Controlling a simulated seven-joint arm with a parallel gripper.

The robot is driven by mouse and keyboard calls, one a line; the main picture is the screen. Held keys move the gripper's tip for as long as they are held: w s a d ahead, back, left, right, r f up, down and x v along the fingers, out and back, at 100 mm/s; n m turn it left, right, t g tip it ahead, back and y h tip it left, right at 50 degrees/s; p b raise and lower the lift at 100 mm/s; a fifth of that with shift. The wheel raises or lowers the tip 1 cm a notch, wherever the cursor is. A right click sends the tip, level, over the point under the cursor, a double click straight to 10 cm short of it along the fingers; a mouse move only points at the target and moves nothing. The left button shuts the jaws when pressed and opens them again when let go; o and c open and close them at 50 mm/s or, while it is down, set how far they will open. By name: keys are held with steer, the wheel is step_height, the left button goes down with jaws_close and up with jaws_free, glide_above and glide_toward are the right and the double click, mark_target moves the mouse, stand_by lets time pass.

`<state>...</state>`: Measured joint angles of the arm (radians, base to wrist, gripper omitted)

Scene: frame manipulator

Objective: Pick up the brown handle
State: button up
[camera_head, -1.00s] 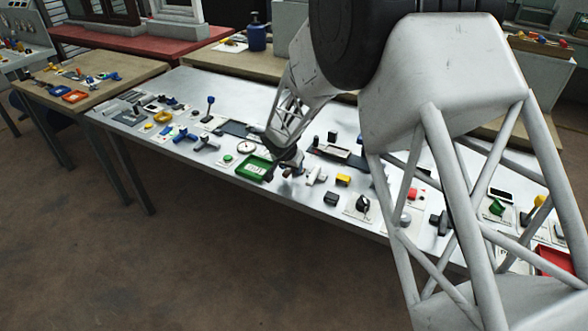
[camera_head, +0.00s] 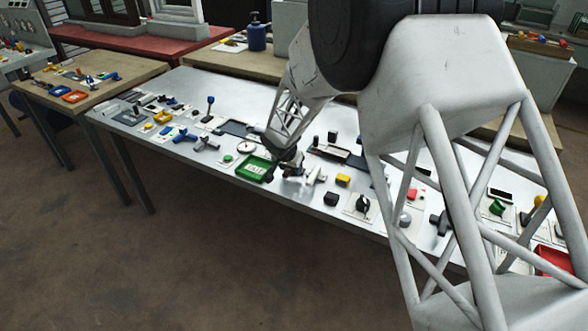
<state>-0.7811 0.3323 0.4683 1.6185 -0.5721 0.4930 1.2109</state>
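My gripper (camera_head: 283,167) is low over the metal table (camera_head: 190,84), just right of a green tray (camera_head: 254,168) with a white label. A small brownish piece, which may be the brown handle (camera_head: 291,170), shows right at the fingertips. It is tiny and partly covered by the gripper. I cannot tell whether the fingers are apart beside it or closed on it.
A white fitting (camera_head: 315,176) lies close to the right of my gripper, with a yellow block (camera_head: 343,180) beyond it. A round white dial (camera_head: 246,146) lies behind the green tray. My own arm hides much of the table's right part.

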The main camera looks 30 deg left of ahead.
steer(key=shift+f, duration=0.1)
stand_by(0.4)
steer(key=shift+c, duration=0.3)
jaws_close()
